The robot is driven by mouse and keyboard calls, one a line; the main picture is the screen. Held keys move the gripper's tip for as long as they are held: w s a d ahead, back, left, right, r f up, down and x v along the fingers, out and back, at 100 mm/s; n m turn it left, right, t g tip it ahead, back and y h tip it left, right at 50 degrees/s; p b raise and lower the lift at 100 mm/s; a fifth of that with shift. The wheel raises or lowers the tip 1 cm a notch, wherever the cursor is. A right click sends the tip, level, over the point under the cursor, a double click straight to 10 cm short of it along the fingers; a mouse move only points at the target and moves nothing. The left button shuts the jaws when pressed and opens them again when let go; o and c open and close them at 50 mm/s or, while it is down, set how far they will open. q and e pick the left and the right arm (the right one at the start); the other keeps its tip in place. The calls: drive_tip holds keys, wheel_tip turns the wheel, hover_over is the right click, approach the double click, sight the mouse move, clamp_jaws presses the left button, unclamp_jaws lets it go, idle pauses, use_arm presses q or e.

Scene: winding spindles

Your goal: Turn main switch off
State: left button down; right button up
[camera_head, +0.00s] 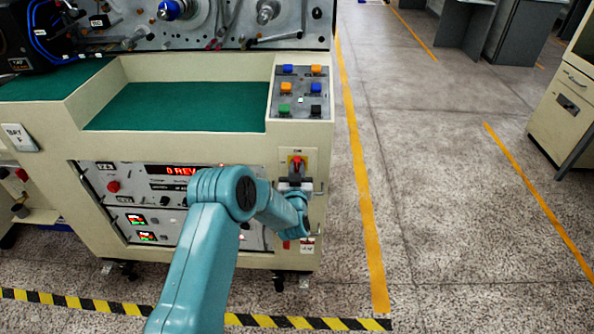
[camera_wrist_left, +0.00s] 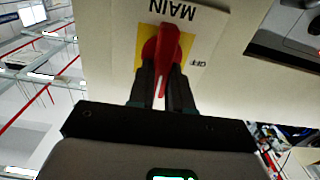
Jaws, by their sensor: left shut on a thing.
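The main switch (camera_head: 296,162) is a red rotary handle on a yellow plate on the front of the cream machine, below the button panel. In the left wrist view the red handle (camera_wrist_left: 164,50) stands between the fingers, and the white label around it reads MAIN and OFF, upside down. My left gripper (camera_wrist_left: 162,85) is shut on the red handle. In the head view my left gripper (camera_head: 295,179) is at the switch, and my teal arm covers part of the machine front. My right gripper is in neither view.
A panel of coloured buttons (camera_head: 301,92) sits above the switch. Left of the switch is a rack with a red display (camera_head: 182,170), partly behind my arm. The floor right of the machine is clear up to a cream cabinet (camera_head: 564,115).

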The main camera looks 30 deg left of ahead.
use_arm(q)
drive_tip(key=n+b, duration=0.5)
drive_tip(key=b, duration=0.3)
drive_tip(key=f+n+b, duration=0.1)
drive_tip(key=n+b, duration=0.4)
drive_tip(key=b, duration=0.4)
drive_tip(key=a+n+b, duration=0.1)
drive_tip(key=n+b, duration=0.4)
drive_tip(key=b, duration=0.4)
drive_tip(key=shift+s+f, duration=0.2)
drive_tip(key=shift+s, duration=0.1)
drive_tip(key=shift+r+n+b, duration=0.15)
drive_tip(key=shift+n+b, duration=1.25)
drive_tip(key=shift+b, duration=0.3)
drive_tip(key=c, duration=1)
unclamp_jaws()
drive_tip(key=shift+c, duration=0.2)
drive_tip(key=shift+s, duration=0.1)
drive_tip(key=p+v, duration=0.1)
drive_tip(key=v, duration=1.5)
